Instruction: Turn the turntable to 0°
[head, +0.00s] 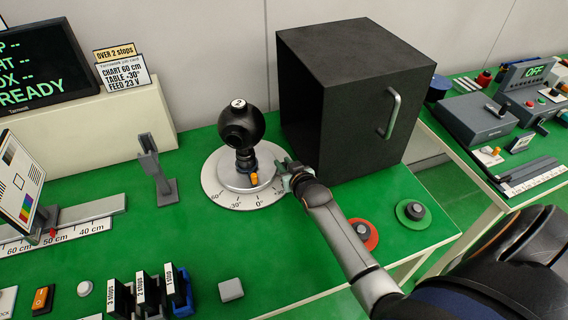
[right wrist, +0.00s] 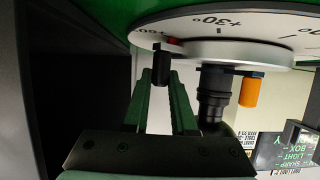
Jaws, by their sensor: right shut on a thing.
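The turntable is a white round scale plate (head: 222,188) with a grey disc (head: 232,178) on it, bearing a black ball-shaped camera (head: 241,127) with its lens low at the front. Labels -30° and 0° show along its front edge. My right gripper (head: 287,170) is at the plate's right edge. In the right wrist view the turntable's scale (right wrist: 255,22) shows +30°, and my right gripper's green fingers (right wrist: 160,85) are shut on a small dark peg (right wrist: 161,66) by the disc's rim. A red mark (right wrist: 172,41) shows near the +60 label. My left gripper is out of view.
A black open-sided box (head: 350,100) with a grey handle stands close behind my right gripper. A card (head: 124,74) reads "TABLE -30°". A grey post (head: 156,165) stands left of the turntable. Red (head: 362,235) and green (head: 413,214) discs with dark knobs lie near my right arm.

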